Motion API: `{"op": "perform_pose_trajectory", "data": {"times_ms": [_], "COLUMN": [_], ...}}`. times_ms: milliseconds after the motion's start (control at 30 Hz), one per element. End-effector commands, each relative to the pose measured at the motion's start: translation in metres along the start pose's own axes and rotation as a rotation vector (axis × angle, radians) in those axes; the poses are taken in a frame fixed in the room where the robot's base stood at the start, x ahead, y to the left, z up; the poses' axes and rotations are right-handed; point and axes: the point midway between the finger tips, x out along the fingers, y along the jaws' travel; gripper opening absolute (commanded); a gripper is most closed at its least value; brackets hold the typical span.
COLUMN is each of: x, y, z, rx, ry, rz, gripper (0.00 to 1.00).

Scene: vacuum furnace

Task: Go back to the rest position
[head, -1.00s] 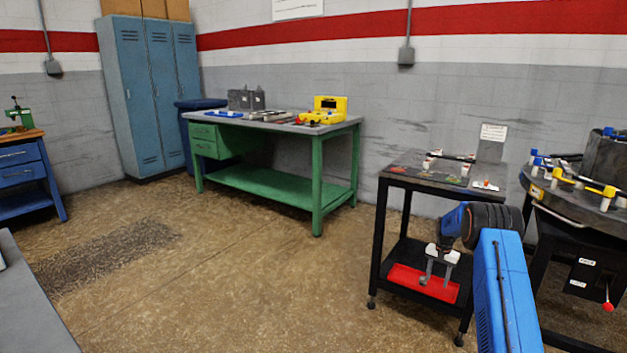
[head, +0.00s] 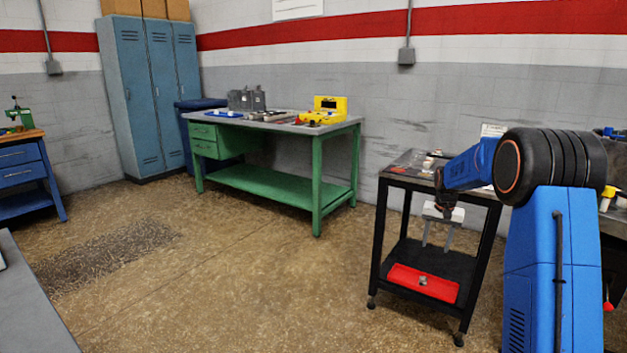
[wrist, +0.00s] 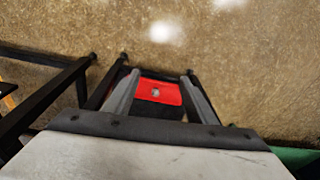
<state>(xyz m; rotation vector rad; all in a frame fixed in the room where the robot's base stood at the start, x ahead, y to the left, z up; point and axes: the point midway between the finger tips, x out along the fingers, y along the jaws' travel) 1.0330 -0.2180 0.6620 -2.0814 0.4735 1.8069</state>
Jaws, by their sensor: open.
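My gripper (head: 436,244) hangs from my blue arm in the head view, in front of the black cart (head: 378,250). Its two grey fingers point down and stand apart, with nothing between them. In the wrist view my gripper (wrist: 158,92) also shows open, its fingers either side of the red tray (wrist: 172,87), which lies well below.
A green workbench (head: 270,182) with a yellow device (head: 329,108) stands against the wall. Blue lockers (head: 150,95) stand at the left. The middle floor (head: 230,270) is clear.

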Motion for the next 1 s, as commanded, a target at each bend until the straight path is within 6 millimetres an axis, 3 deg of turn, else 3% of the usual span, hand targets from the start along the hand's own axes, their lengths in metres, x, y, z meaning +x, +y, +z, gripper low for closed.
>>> {"op": "perform_pose_trajectory", "data": {"times_ms": [100, 500, 800, 1000], "x": [-0.036, -0.126, -0.172, -0.193], "y": [-0.002, 0.005, 0.019, 0.032], "z": [0.029, 0.133, 0.217, 0.275], "rx": [-0.031, -0.129, -0.202, -0.251], "ry": [0.019, 0.072, 0.112, 0.139], "rz": [-0.007, -0.028, -0.043, -0.052], "gripper": [0.51, 0.51, 0.51, 0.51]}}
